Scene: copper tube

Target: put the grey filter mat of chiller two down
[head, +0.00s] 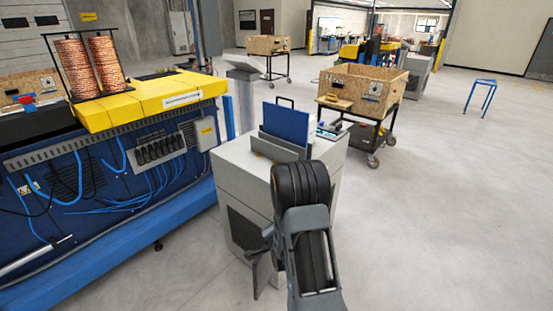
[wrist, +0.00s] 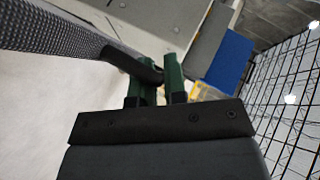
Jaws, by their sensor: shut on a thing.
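My gripper (wrist: 157,70) shows its two green fingers in the wrist view, shut on a dark grip. The grip belongs to a grey, finely meshed mat (wrist: 48,30), which runs off to the upper left; I take it for the filter mat. Most of the mat is outside the wrist view. In the head view, my dark arm hides most of the gripper. A thin dark shape (head: 256,272) hangs left of the arm, in front of the grey cabinet (head: 233,190); I cannot tell whether it is the mat.
A blue panel (head: 286,126) stands upright on the cabinet top. The blue and yellow machine (head: 150,95) is to the left. A wooden crate (head: 380,88) on a wheeled cart stands behind on the right. A black wire grid (wrist: 285,100) shows in the wrist view.

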